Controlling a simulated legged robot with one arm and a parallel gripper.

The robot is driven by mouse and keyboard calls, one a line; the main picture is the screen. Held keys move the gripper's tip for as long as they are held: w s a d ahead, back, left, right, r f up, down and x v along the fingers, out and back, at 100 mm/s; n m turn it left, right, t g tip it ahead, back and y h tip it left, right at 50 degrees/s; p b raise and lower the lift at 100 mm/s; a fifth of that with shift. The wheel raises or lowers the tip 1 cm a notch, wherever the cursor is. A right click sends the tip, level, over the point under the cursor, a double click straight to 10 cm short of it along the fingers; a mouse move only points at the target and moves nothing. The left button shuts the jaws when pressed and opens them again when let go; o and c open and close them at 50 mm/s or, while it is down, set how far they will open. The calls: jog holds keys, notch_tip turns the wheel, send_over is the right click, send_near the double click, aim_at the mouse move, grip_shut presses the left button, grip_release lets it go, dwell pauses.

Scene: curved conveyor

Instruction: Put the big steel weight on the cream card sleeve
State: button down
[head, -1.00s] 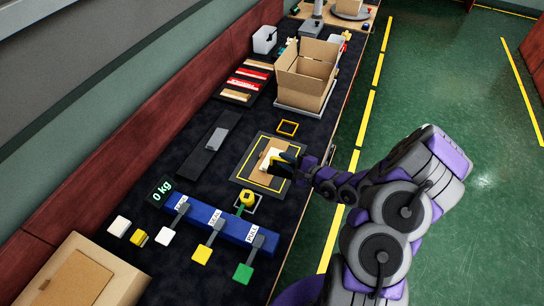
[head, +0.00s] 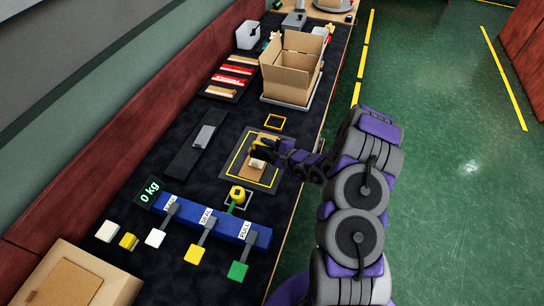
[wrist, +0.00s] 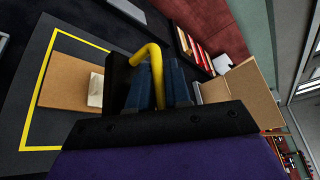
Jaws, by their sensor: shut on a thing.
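My gripper (wrist: 158,88) is shut on a yellow bent bar (wrist: 150,60) that looks like a handle. What hangs from the bar is mostly hidden. In the head view my gripper (head: 262,149) is over a tan card (head: 252,173) lying on a yellow-lined mat (head: 272,181). A small cream piece (head: 258,164) lies on the tan card, beside my fingers; it also shows in the wrist view (wrist: 95,90). I cannot tell whether the held thing touches the card. I cannot make out the big steel weight for sure.
A blue bar with levers (head: 225,229) and a yellow piece (head: 237,194) stand in front of the mat. A yellow square frame (head: 274,122) and an open carton (head: 291,68) are behind it. A dark track with a grey piece (head: 204,136) is to the left.

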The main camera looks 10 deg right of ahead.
jog(key=shift+w+a+f+b, duration=0.15)
jog(key=shift+w+f+b, duration=0.15)
jog(key=shift+w+f, duration=0.5)
jog(key=shift+w+a+f+b, duration=0.15)
jog(key=shift+w+f+b, duration=0.25)
jog(key=shift+w, duration=0.75)
jog(key=shift+w+a+f+b, duration=0.2)
jog(key=shift+w+f, duration=0.5)
jog(key=shift+w, duration=0.25)
jog(key=shift+d+f, duration=0.1)
jog(key=shift+f, duration=0.25)
jog(key=c, duration=1.1)
grip_release()
